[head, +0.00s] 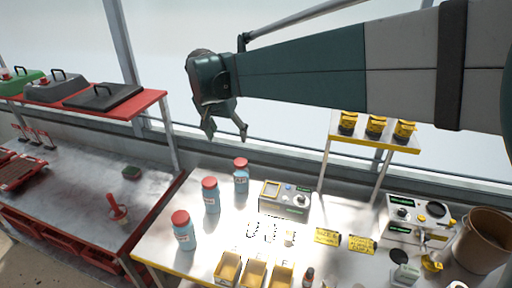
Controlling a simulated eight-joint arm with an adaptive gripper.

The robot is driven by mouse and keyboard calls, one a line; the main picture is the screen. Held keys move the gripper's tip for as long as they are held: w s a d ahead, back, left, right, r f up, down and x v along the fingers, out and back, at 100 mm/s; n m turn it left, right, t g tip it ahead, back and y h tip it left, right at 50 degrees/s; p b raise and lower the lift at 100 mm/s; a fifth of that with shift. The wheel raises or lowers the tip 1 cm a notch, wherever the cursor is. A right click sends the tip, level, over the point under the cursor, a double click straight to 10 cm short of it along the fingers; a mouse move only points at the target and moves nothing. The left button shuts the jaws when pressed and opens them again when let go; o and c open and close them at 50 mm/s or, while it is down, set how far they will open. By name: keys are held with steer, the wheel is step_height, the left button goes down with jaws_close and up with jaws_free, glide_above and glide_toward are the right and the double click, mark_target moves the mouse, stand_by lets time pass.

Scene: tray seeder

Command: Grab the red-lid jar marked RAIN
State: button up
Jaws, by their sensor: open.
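Three blue jars with red lids stand upright in a slanting row at the left of the light table: a near jar (185,238), a middle jar (211,200) and a far jar (241,181). Each has a small label, too small to read, so I cannot tell which one is marked RAIN. My gripper (227,137) hangs from the arm above and behind the table, with its fingers pointing down and spread apart. It is empty and appears just above the far jar in the picture, touching nothing.
A control box (285,199) stands right of the far jar. Yellow bins (229,268) line the front edge. A small shelf (375,143) holds yellow-topped items. A brown bucket (482,240) is at the right. A red-edged bench (75,185) with a raised shelf (110,116) stands left.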

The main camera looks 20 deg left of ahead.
glide_above(207, 184)
steer(key=w, duration=0.1)
step_height(207, 184, down, 3)
step_height(207, 184, down, 24)
steer(key=shift+d+r, duration=0.1)
steer(key=shift+f, duration=0.5)
steer(key=shift+x, duration=1.25)
steer(key=shift+w, duration=0.1)
steer(key=shift+x, duration=2.6)
